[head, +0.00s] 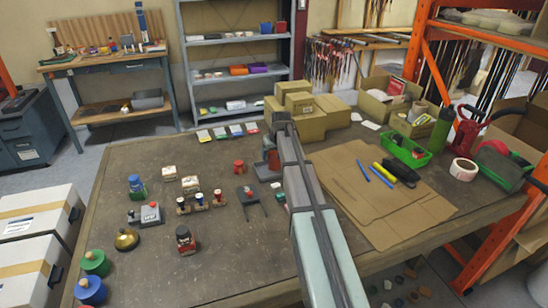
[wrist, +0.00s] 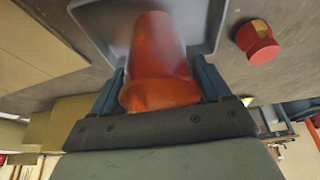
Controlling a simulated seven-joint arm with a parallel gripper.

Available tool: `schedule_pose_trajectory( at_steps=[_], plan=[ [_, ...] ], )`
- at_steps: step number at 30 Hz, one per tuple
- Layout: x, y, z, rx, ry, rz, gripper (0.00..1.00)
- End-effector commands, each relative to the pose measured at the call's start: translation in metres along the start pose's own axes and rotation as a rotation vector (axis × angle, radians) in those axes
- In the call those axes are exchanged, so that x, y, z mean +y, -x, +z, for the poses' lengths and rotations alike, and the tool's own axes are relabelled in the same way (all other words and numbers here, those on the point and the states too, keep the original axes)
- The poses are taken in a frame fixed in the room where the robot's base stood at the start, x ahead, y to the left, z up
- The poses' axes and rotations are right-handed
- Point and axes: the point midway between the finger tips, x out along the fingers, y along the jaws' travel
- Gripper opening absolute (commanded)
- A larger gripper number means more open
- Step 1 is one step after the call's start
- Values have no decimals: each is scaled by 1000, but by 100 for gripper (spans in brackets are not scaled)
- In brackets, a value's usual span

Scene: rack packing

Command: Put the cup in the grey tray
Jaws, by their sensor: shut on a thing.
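The cup (wrist: 158,62) is orange-red and see-through. My gripper (wrist: 160,82) is shut on it, with one dark finger on each side of it in the wrist view. The grey tray (wrist: 88,14) lies beyond the cup in that view, and the cup's far end overlaps the tray's inside. In the head view the cup (head: 273,160) shows just left of my arm, at the grey tray (head: 263,173). My arm hides part of the tray and most of the gripper. I cannot tell whether the cup touches the tray floor.
A red spool-shaped piece (head: 239,167) stands left of the tray and shows in the wrist view (wrist: 257,42). A dark forked piece (head: 252,200) lies in front. Cardboard boxes (head: 305,117) stand behind, and flat cardboard (head: 370,195) lies to the right. The table's front middle is clear.

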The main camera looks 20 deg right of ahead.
Motion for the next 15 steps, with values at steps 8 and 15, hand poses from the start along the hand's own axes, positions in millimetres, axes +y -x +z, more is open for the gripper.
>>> schedule_pose_trajectory(
  at_steps=[8,15],
  plan=[
    [0,-16,6,1,0,0,48],
    [0,-18,7,0,0,0,48]
  ],
)
